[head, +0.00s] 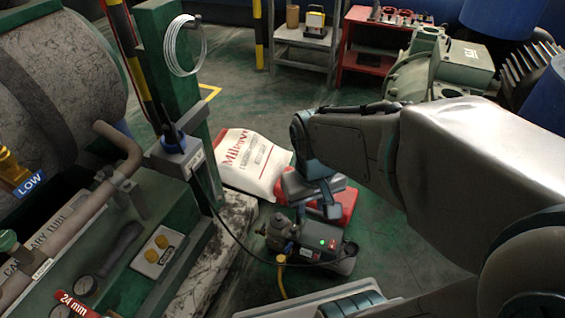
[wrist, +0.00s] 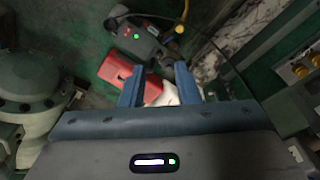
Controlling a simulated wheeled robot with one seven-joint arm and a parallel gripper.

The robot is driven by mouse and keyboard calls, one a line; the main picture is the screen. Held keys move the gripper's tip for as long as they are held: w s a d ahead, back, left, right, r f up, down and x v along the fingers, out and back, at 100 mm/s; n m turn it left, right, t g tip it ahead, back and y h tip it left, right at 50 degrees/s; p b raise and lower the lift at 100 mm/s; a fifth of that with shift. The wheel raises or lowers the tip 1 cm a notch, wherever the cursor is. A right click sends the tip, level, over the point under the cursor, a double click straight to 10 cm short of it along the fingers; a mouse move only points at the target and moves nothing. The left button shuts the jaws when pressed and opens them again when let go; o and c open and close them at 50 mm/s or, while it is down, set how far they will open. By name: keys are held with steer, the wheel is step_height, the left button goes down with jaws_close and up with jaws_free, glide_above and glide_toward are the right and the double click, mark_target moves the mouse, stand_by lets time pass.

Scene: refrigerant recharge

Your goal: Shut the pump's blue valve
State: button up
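The grey pump (head: 318,244) stands on the green floor, with a green light and a red mark on its housing. It also shows in the wrist view (wrist: 140,42), near the top. A small blue part (head: 288,248) on the pump's left side looks like the blue valve; its handle position is too small to tell. My gripper (head: 318,208) is above and behind the pump in the head view. In the wrist view its two blue fingers (wrist: 160,70) are apart with nothing held between them. The gripper does not appear to touch the pump.
A red object (head: 349,203) lies under my gripper, and a white printed sack (head: 252,162) lies behind it. A black hose (head: 238,240) and a yellow hose (head: 281,278) run to the pump. The green machine frame (head: 185,150) stands left. Open floor lies behind the sack.

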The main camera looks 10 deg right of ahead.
steer(key=w+d+f+n+h+p, duration=0.2)
steer(key=w+d+f+n+h, duration=0.1)
steer(key=w+d+f+n, duration=0.3)
steer(key=n+g+y+p, duration=0.1)
steer(key=n+y+p, duration=0.3)
steer(key=n, duration=1.5)
glide_toward(288, 246)
step_height(288, 246, down, 9)
steer(key=b, duration=0.6)
steer(key=shift+a+r+b, duration=0.1)
steer(key=shift+a+b, duration=0.05)
steer(key=shift+b, duration=0.2)
steer(key=shift+r, duration=0.3)
steer(key=shift+f, duration=0.15)
